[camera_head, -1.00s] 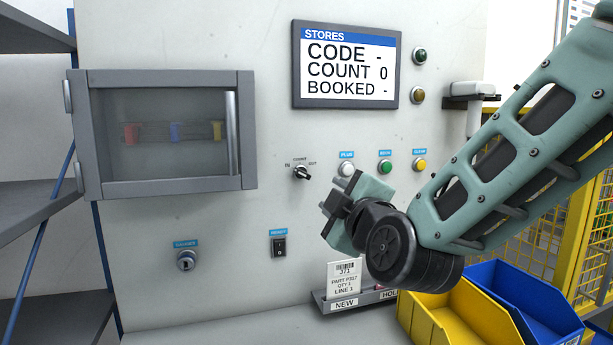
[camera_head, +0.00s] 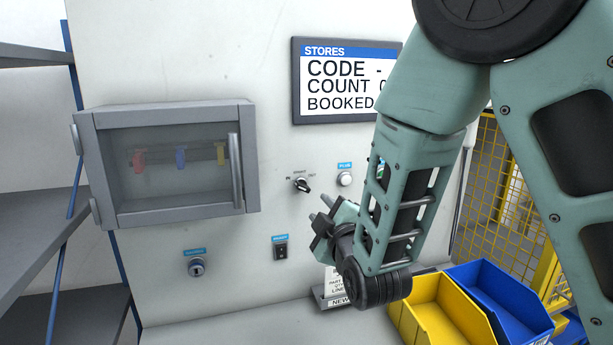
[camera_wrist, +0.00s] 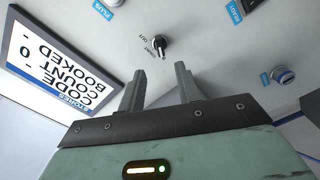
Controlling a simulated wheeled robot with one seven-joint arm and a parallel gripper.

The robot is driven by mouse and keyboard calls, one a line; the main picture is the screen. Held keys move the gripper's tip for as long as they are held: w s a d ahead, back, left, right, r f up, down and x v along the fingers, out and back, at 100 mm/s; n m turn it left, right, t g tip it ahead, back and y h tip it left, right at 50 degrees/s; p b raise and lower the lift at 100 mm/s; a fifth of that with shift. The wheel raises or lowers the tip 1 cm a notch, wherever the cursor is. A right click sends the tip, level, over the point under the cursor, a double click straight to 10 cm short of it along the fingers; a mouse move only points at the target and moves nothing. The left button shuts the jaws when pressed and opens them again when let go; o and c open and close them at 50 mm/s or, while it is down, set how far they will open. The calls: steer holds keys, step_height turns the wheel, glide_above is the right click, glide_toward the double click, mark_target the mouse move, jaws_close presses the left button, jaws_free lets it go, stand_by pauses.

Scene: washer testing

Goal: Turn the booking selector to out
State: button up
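The booking selector (camera_head: 301,185) is a small black knob on the pale panel, with IN, COUNT and OUT marked around it. I cannot tell for sure which mark it points to. It also shows in the wrist view (camera_wrist: 160,46), beyond the fingertips. My gripper (camera_head: 320,208) is just below and right of the selector in the head view. In the wrist view my gripper (camera_wrist: 160,72) has its two fingers apart, with nothing between them. I see no contact with the knob. The STORES screen (camera_head: 345,60) reads CODE -, COUNT 0; my arm partly covers it.
A white push button (camera_head: 344,179) is right of the selector. A black rocker switch (camera_head: 281,250) and a key switch (camera_head: 196,267) sit below. A glass-fronted cabinet (camera_head: 108,210) juts out at left. Yellow (camera_head: 445,315) and blue (camera_head: 500,300) bins stand at lower right.

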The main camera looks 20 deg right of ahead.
mark_target(306, 190)
steer(key=w+p, duration=0.3)
steer(key=w, duration=0.8)
steer(key=shift+w, duration=0.2)
jaws_close()
